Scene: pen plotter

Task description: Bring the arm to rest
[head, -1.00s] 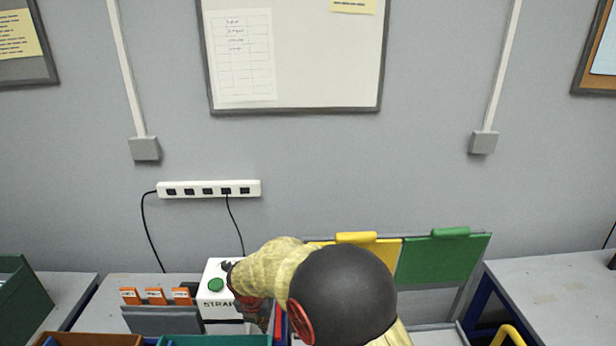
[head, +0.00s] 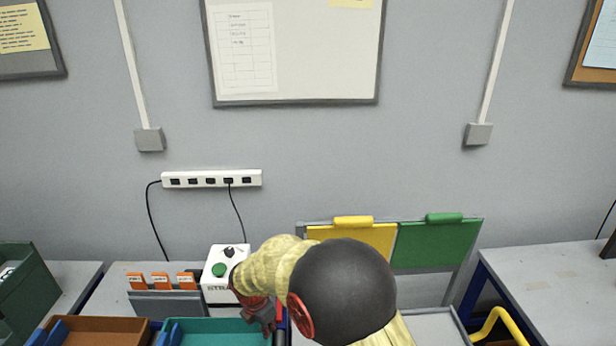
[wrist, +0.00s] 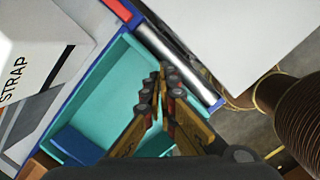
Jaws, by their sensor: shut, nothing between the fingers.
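My gripper (wrist: 163,80) shows in the wrist view with its fingers together and nothing between them. It is over the right side of a teal tray (wrist: 112,85), close to a metal rail along the tray's side. In the head view my gripper (head: 268,322) hangs at the right end of the teal tray (head: 205,330), partly hidden by my own yellow-sleeved arm. My arm is bent, with its dark round joint in front of the plotter area.
A white box with a green button (head: 219,270) stands behind the tray. A brown tray (head: 100,328) lies to the left. Yellow (head: 360,238) and green (head: 440,245) panels stand behind my arm. Grey tables stand at both sides. A power strip (head: 211,179) is on the wall.

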